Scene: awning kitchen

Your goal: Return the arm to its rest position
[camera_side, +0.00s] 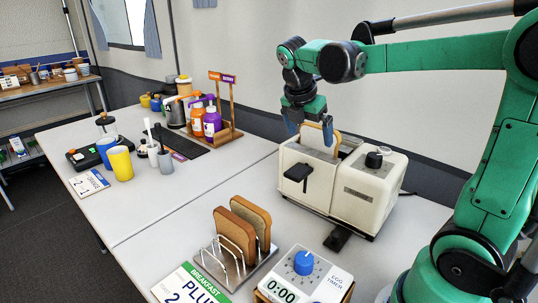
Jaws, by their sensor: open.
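My green arm reaches in from the right. My gripper (307,128) points down above the cream toaster (365,183), its blue fingers apart on either side of the toaster's top opening. A slice of bread (337,142) stands in the toaster slot close to the right finger. I cannot tell whether the finger touches it. The toaster's black lever (298,174) shows on its front left side.
A wire rack (236,262) with toast slices (243,228) and an egg timer (302,268) stand in front of the toaster. Bottles (205,121) in a wooden stand and cups (120,163) are on the left table. The table left of the rack is clear.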

